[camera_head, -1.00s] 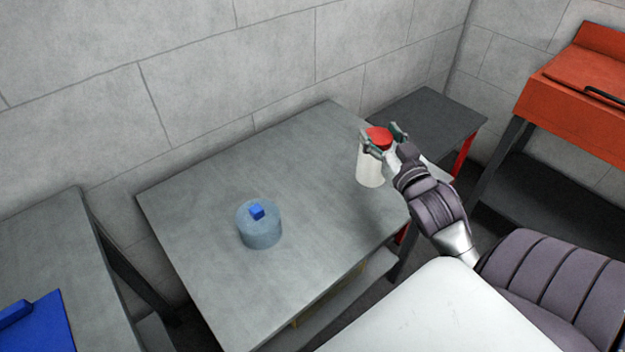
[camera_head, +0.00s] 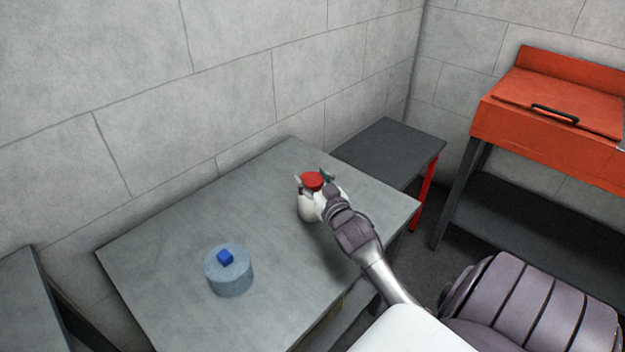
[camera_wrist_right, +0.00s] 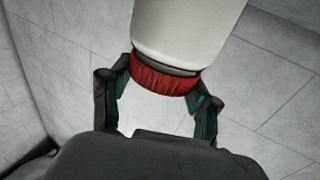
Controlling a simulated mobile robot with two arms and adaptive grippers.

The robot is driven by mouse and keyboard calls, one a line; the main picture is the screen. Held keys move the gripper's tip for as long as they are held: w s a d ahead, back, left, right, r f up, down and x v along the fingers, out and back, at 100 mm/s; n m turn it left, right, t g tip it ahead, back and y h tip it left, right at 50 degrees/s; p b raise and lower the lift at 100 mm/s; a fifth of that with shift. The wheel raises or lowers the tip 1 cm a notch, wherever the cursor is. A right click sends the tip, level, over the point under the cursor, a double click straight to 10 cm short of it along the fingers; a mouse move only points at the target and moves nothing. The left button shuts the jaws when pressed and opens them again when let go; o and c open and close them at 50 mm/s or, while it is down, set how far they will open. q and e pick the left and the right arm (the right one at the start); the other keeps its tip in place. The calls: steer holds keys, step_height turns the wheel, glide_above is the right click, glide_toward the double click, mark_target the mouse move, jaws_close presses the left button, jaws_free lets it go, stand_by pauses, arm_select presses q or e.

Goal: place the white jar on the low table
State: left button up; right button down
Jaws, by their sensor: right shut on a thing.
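The white jar (camera_head: 306,207) with a red lid is in my right gripper (camera_head: 312,179), over the back right part of the grey table in the head view. My right gripper is shut on the jar at its lid, one finger on each side. In the right wrist view the jar (camera_wrist_right: 190,28) fills the top, its red lid between the fingers. I cannot tell whether its base touches the tabletop. A smaller dark table (camera_head: 388,146), lower than the grey one, stands behind and to the right. My left gripper is not in view.
The grey table (camera_head: 180,235) carries a blue-grey cylinder (camera_head: 230,275) with a blue knob at its front left. Walls close off the back. An orange cabinet (camera_head: 550,110) on dark legs stands at the right. The dark table's visible top is bare.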

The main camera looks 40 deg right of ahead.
stand_by(0.3)
steer(key=shift+c, duration=1.3)
jaws_free()
steer(key=shift+f, duration=0.1)
steer(key=v, duration=1.2)
steer(key=shift+s, duration=0.1)
